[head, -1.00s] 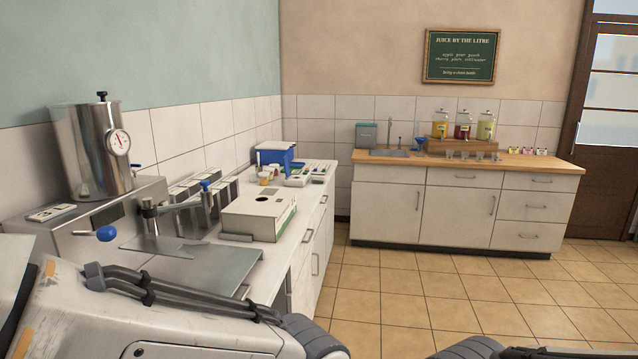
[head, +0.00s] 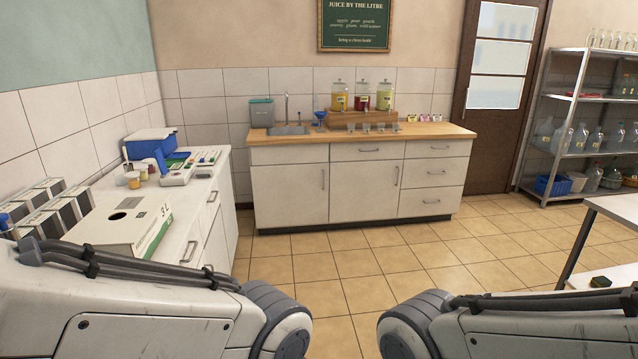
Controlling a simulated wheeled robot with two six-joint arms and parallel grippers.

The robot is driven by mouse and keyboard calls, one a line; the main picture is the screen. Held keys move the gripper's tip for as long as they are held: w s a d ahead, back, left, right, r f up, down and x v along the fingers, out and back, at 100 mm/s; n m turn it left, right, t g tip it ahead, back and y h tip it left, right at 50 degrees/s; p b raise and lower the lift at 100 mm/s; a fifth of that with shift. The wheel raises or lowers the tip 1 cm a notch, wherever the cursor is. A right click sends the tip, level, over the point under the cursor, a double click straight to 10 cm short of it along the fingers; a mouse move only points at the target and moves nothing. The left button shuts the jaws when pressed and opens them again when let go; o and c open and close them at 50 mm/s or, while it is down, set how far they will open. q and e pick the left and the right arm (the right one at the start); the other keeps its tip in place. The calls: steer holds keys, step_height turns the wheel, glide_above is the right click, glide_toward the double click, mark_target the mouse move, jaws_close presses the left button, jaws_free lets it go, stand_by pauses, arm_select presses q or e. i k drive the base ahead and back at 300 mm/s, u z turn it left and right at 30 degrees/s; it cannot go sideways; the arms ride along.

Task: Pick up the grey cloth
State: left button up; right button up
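I cannot make out a grey cloth anywhere in the head view. Both my arms come in along the bottom edge, the left one from the left and the right one from the right. Only their links show. Both grippers are outside the picture, so what they hold cannot be seen.
A wooden-topped counter (head: 360,139) with a sink (head: 288,130) and juice dispensers stands at the back. A white counter (head: 186,203) with a carton (head: 118,226) runs along the left. A shelf rack (head: 590,98) and a table (head: 617,207) stand right. Tiled floor between is clear.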

mark_target(201, 173)
steer(key=z, duration=0.25)
steer(key=i, duration=2.1)
steer(key=u, duration=0.45)
steer(key=i, duration=1.95)
steer(key=u, duration=0.8)
steer(key=i, duration=0.6)
steer(key=u, duration=0.15)
